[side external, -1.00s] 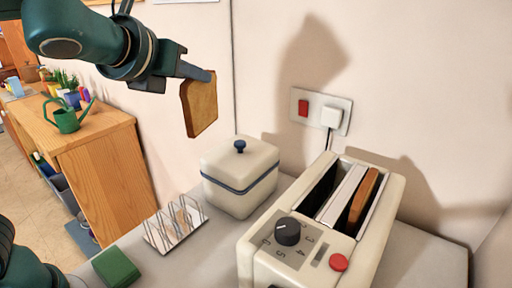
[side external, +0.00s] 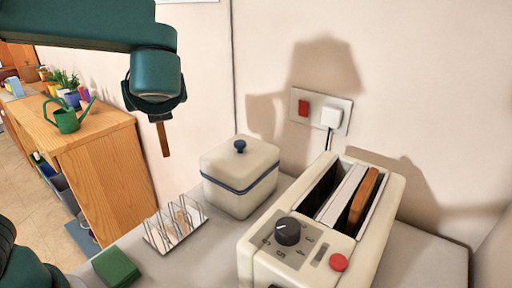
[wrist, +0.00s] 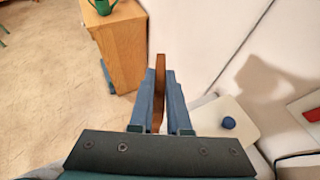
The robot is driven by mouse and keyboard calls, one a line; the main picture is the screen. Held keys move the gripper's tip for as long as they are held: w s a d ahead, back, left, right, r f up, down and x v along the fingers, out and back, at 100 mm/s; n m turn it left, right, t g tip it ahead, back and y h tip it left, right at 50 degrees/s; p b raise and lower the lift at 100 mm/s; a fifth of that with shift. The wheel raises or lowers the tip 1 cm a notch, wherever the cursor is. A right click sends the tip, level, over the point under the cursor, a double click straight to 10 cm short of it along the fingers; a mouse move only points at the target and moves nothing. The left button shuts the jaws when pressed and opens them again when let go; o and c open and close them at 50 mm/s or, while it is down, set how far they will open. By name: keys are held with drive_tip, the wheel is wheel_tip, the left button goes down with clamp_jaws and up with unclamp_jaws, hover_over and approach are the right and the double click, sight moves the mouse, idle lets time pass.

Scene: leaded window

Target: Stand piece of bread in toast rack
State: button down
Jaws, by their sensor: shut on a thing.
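My gripper (wrist: 159,95) is shut on a piece of bread (wrist: 158,68), seen edge-on between the two fingers in the wrist view. In the side view the bread (side external: 163,140) hangs below my wrist, its thin edge toward the camera, upright and in the air. The toast rack (side external: 174,226), with several thin metal wires on a pale base, stands on the counter below the bread. The bread is apart from the rack. The fingertips are mostly hidden by my wrist in the side view. The rack is not visible in the wrist view.
A cream lidded box (side external: 240,178) with a blue knob stands right of the rack. A cream toaster (side external: 262,262) with another slice (side external: 363,197) in one slot is farther right. A green block (side external: 116,267) lies left of the rack. A wooden shelf (side external: 100,165) stands behind left.

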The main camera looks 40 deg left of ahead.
drive_tip(key=shift+w+d+f+n+g+y, duration=0.1)
drive_tip(key=shift+d+f+n+g+y, duration=0.2)
drive_tip(key=shift+f+n+g, duration=0.3)
drive_tip(key=d+f+n+g, duration=0.2)
drive_tip(key=f, duration=0.5)
drive_tip(key=d+f+n+g+y, duration=0.1)
drive_tip(key=d+f+n+g, duration=0.1)
drive_tip(key=f, duration=0.6)
drive_tip(key=shift+n+g, duration=0.3)
drive_tip(key=shift+g, duration=0.2)
drive_tip(key=c, duration=0.8)
unclamp_jaws()
